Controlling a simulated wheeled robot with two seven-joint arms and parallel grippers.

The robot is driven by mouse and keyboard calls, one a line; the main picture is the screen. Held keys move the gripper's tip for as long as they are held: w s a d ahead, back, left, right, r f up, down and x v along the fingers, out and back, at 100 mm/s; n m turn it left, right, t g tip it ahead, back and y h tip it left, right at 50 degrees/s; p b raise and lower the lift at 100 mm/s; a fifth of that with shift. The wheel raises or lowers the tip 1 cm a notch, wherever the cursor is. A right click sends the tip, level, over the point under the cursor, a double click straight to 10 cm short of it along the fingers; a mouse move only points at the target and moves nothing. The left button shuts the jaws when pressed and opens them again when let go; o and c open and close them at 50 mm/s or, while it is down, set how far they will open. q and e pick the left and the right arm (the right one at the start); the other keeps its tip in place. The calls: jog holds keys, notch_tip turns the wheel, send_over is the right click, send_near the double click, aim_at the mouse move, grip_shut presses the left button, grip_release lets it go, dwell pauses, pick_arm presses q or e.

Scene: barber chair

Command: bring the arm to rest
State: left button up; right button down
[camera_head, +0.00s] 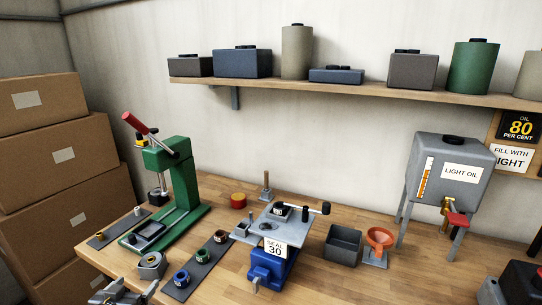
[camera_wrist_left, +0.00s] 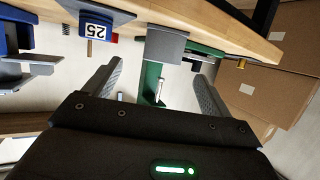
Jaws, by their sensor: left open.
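My left gripper (camera_head: 126,291) is at the bottom left of the head view, low by the bench's front edge. In the left wrist view its two fingers (camera_wrist_left: 157,88) stand wide apart with nothing held between them. A green press (camera_head: 182,185) with a red-tipped lever stands on the bench beyond it. Part of a green post (camera_wrist_left: 152,82) shows behind the gap between the fingers. A grey nut-shaped block (camera_head: 151,265) sits just beyond the gripper. My right gripper is not in view.
The wooden bench (camera_head: 218,284) holds a dark strip with several ringed pieces (camera_head: 200,266), a blue-based fixture (camera_head: 270,266), a grey bin (camera_head: 343,245), an orange funnel (camera_head: 380,238) and a light oil tank (camera_head: 447,170). Cardboard boxes (camera_head: 62,200) are stacked at left. A shelf (camera_head: 350,89) runs above.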

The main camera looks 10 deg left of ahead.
pick_arm(q)
jog(key=s+d+f+m+g+h, duration=0.15)
jog(key=s+d+f+g, duration=0.5)
jog(key=s, duration=0.65)
jog(key=s+d+f+m+g, duration=0.2)
jog(key=s+d+f+g, duration=0.2)
jog(key=s+d+f, duration=0.65)
jog(key=s+d+f+g, duration=0.1)
jog(key=s+f, duration=0.1)
jog(key=f, duration=1)
jog(key=s+f, duration=0.2)
jog(key=f, duration=1)
jog(key=s+a+f+g, duration=0.1)
jog(key=s+a+f, duration=0.1)
jog(key=s+f, duration=1.1)
jog(key=s, duration=0.2)
jog(key=shift+s+a+f, duration=0.3)
jog(key=shift+s+f, duration=0.1)
jog(key=shift+g, duration=0.25)
